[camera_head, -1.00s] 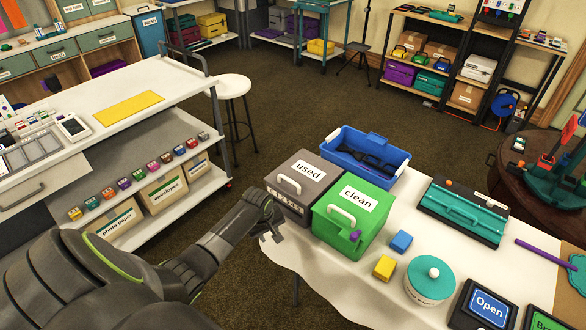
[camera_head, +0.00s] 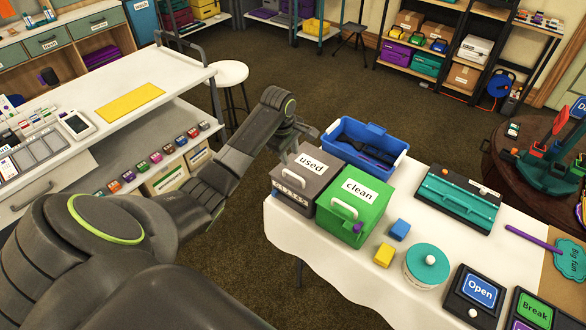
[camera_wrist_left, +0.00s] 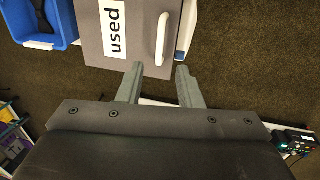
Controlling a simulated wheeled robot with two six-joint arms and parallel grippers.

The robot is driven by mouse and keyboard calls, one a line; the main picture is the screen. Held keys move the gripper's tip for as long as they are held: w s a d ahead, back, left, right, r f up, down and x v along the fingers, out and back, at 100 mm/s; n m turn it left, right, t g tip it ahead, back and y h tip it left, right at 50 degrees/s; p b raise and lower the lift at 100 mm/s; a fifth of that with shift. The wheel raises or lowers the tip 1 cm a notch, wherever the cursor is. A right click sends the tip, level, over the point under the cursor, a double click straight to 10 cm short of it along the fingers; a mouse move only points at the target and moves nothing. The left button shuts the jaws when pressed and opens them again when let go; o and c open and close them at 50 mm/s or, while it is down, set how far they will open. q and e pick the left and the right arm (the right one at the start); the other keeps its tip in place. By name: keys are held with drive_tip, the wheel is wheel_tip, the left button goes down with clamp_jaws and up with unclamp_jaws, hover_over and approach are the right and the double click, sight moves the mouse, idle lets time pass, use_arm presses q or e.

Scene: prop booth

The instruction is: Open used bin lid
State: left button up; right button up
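The used bin is a grey box whose lid (camera_head: 312,170) carries a white "used" label and a white handle. The lid lies shut on the bin. It stands on the white-covered table, left of the green clean bin (camera_head: 352,205). My left gripper (camera_head: 292,150) is over the bin's far left edge. In the left wrist view the lid handle (camera_wrist_left: 162,39) is just ahead of my left gripper's fingers (camera_wrist_left: 157,78), which are apart with nothing between them. The fingertips look close to the lid edge; contact cannot be told. My right gripper is not seen.
A blue tote (camera_head: 365,150) with dark items stands behind the bins. Blue (camera_head: 400,229) and yellow (camera_head: 384,255) blocks and a teal round container (camera_head: 426,266) are to the right. A white stool (camera_head: 228,74) and shelf cart (camera_head: 150,135) stand left.

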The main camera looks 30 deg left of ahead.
use_arm(q)
approach(293, 171)
drive_tip(key=s+d+f, duration=0.1)
drive_tip(key=f, duration=0.1)
drive_tip(key=s+d+f, duration=0.1)
drive_tip(key=d+f, duration=0.1)
drive_tip(key=shift+s, duration=0.15)
clamp_jaws()
